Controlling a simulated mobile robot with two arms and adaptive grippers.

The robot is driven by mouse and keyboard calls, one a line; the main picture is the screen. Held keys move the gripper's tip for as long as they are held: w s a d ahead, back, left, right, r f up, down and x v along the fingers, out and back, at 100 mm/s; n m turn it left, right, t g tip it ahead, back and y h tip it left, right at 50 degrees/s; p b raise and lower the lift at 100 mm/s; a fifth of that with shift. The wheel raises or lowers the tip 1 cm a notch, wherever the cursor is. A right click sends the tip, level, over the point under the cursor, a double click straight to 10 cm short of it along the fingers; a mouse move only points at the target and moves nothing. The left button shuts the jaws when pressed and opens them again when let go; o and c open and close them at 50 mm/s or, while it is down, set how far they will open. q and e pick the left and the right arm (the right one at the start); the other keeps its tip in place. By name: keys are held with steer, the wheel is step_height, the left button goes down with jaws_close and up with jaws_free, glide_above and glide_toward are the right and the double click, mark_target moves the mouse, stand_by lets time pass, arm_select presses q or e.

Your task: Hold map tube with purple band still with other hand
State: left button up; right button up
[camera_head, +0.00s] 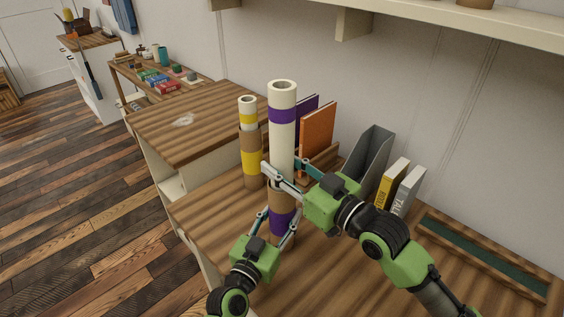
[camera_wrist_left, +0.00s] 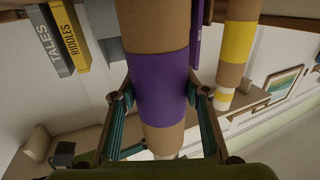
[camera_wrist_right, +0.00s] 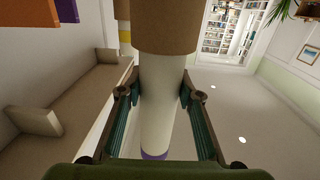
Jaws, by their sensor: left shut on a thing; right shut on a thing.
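The map tube with purple bands (camera_head: 283,142) stands upright on the wooden desk. Its upper part is white with a purple band; its lower part is brown cardboard with another purple band (camera_wrist_left: 161,88). My left gripper (camera_head: 279,222) is shut on the cardboard part at the lower purple band, one finger on each side. My right gripper (camera_head: 282,174) is shut on the white part (camera_wrist_right: 158,95), just above the cardboard edge. Its fingers and the right arm hide part of the tube's middle in the head view.
A map tube with yellow bands (camera_head: 250,145) stands close to the left. Purple and orange books (camera_head: 318,130) stand behind. A grey file holder (camera_head: 370,155), a yellow book (camera_head: 391,183) and a grey book (camera_head: 409,190) stand to the right. A green-inlaid tray (camera_head: 482,252) lies at far right.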

steer(key=o, duration=1.2)
steer(key=shift+s, duration=0.1)
steer(key=shift+v, duration=6)
arm_select(q)
steer(key=o, duration=1.4)
